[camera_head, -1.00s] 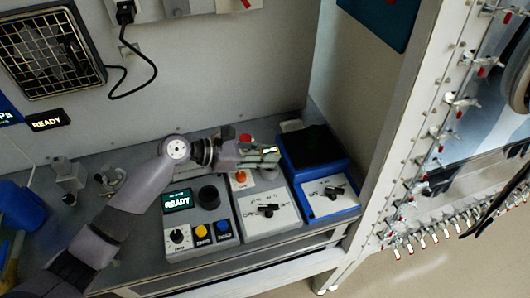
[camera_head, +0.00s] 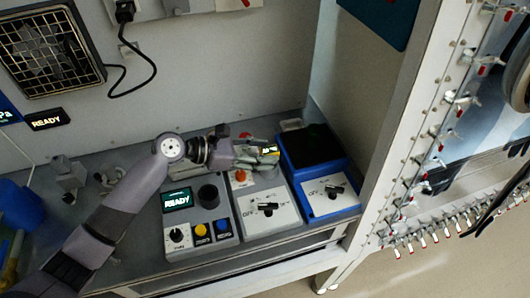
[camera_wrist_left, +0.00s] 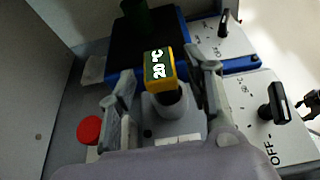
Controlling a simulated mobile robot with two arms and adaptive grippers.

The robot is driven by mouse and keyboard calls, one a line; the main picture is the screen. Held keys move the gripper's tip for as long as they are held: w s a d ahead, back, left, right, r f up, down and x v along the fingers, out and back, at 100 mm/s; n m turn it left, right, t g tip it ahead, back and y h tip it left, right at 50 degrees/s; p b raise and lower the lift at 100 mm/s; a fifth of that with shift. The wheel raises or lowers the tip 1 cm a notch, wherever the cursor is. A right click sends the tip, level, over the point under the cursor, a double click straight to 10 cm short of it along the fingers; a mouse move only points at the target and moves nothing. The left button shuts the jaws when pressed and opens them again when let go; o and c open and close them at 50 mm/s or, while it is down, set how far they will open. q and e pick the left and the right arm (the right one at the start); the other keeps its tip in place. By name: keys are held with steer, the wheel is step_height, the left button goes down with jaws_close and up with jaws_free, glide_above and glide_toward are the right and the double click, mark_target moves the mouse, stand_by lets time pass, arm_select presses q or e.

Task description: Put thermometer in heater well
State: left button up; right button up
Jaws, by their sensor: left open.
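The thermometer (camera_head: 268,151) is a small yellow block with a dark green display. In the left wrist view the thermometer (camera_wrist_left: 158,69) reads 20 °C and stands upright between my fingers. My left gripper (camera_head: 262,151) is open, one finger on each side of it; in the wrist view the gripper (camera_wrist_left: 165,85) shows a gap beside the block. Below the thermometer is a grey round holder (camera_wrist_left: 158,122) with a dark opening. Whether this is the heater well, and how deep the stem sits, I cannot tell.
A white-faced unit (camera_head: 283,213) with a black knob and a blue unit (camera_head: 285,171) with a dark top stand close by. A control box (camera_head: 170,214) with a READY display is left of them.

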arm_select(q)
steer(key=b+v, duration=0.1)
steer(key=v, duration=1)
steer(key=shift+b, duration=0.4)
steer(key=shift+s, duration=0.1)
